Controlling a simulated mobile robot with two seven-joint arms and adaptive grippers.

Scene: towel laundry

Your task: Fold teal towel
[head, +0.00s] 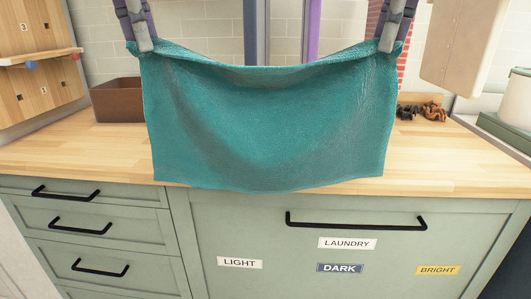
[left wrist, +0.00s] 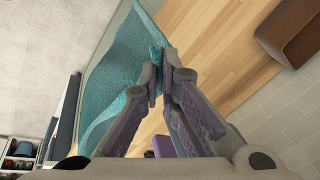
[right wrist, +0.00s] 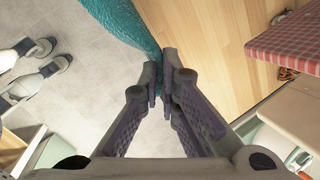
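The teal towel (head: 270,120) hangs spread between my two grippers above the wooden counter, its top edge sagging in the middle. Its lower edge hangs at about the counter's front edge; I cannot tell whether it touches. My left gripper (head: 143,44) is shut on the towel's upper left corner. In the left wrist view, its fingertips (left wrist: 161,72) pinch the towel (left wrist: 118,65). My right gripper (head: 389,42) is shut on the upper right corner. In the right wrist view, its fingertips (right wrist: 163,78) close on the towel's edge (right wrist: 122,28). The towel hides the counter's middle.
The wooden counter (head: 70,155) is bare at left and right. A brown box (head: 115,100) stands at the back left, dark scrunchies (head: 425,112) at the back right. Below are drawers (head: 80,226) and a front labelled LAUNDRY (head: 347,243). A pegboard (head: 35,55) is at left.

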